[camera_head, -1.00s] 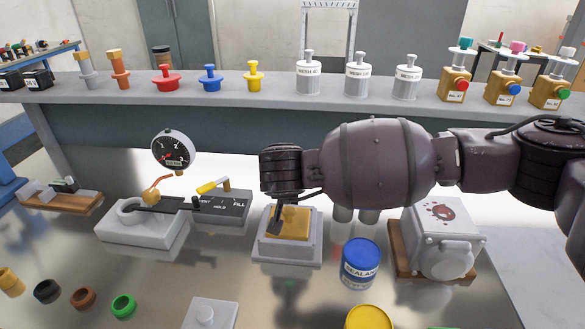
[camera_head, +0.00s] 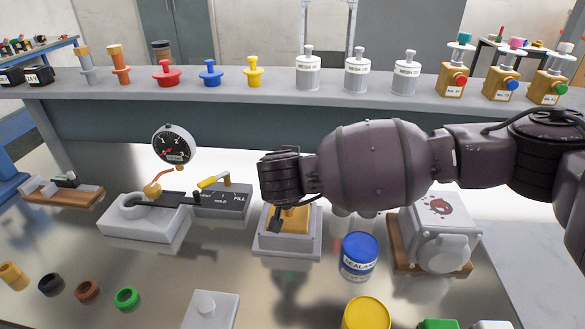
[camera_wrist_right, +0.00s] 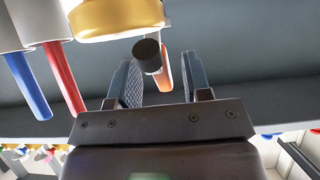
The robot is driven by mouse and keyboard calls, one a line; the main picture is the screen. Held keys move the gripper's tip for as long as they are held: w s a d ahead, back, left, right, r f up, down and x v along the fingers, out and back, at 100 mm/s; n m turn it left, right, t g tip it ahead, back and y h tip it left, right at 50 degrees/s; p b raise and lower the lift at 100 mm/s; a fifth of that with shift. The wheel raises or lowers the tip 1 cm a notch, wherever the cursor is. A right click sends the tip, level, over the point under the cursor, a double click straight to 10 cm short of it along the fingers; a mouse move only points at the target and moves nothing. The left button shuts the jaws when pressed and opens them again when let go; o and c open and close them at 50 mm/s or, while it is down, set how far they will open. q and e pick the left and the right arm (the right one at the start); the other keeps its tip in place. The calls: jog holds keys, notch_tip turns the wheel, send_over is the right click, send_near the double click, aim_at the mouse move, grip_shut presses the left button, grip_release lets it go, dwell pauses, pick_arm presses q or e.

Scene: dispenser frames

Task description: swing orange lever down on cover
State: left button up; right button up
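In the right wrist view an orange lever (camera_wrist_right: 164,68) with a black knob (camera_wrist_right: 147,52) lies beside a gold round part (camera_wrist_right: 118,18), which may be the cover. My right gripper (camera_wrist_right: 162,76) has its two fingers apart, with the lever and knob in line with the gap. Clear space shows beside the fingers, and whether either touches the lever cannot be told. In the head view my right wrist (camera_head: 283,175) hangs above a gold-topped grey block (camera_head: 262,245), and this lever cannot be made out there. My left gripper is not in view.
Grey cylinders with a blue rod (camera_wrist_right: 28,85) and a red rod (camera_wrist_right: 63,78) stand left of my fingers. On the bench are a dial gauge (camera_head: 173,145), a box with a yellow lever (camera_head: 213,181), a blue-lidded can (camera_head: 360,247) and a white machine (camera_head: 442,245).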

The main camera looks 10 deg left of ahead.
jog(key=shift+s+r, duration=0.2)
jog(key=p+v, duration=0.1)
jog(key=v, duration=0.4)
jog(key=shift+s+r, duration=0.1)
jog(key=shift+r, duration=0.15)
jog(key=shift+f+p+v, duration=0.2)
jog(key=shift+p+v, duration=0.45)
jog(key=shift+v, duration=1.75)
jog(key=shift+s, duration=0.15)
jog(key=shift+c, duration=0.3)
